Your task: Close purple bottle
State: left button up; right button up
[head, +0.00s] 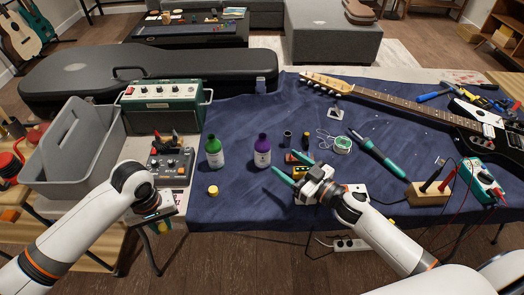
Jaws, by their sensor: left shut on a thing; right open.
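The purple bottle (262,154) stands upright on the blue cloth near the middle of the head view. Its top is dark purple; I cannot tell whether it is capped. A yellow cap-like piece (213,191) lies on the cloth at the front, below the green bottle (214,154). My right gripper (284,165) is open, close to the purple bottle on its right and front side, with no visible contact. My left gripper (159,228) points down beyond the table's front edge at the left. It is shut on a small yellowish thing, mostly hidden.
A grey caddy (64,178), a green amplifier (160,108) and a pedal (170,166) stand at the left. A black guitar case (100,72) lies behind. A guitar (400,105), a soldering tool (377,154) and a multimeter (482,181) are at the right. The cloth between the bottles is clear.

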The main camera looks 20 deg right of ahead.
aim_at(269, 150)
pick_arm(q)
jog(key=shift+r, duration=0.15)
pick_arm(e)
jog(key=shift+x, duration=1.7)
pick_arm(q)
jog(key=shift+r+p, duration=0.2)
jog(key=shift+p, duration=0.1)
pick_arm(e)
jog(key=x, duration=0.5)
jog(key=shift+w+a+f, duration=0.1)
jog(key=c, duration=1.2)
jog(key=shift+o, duration=0.2)
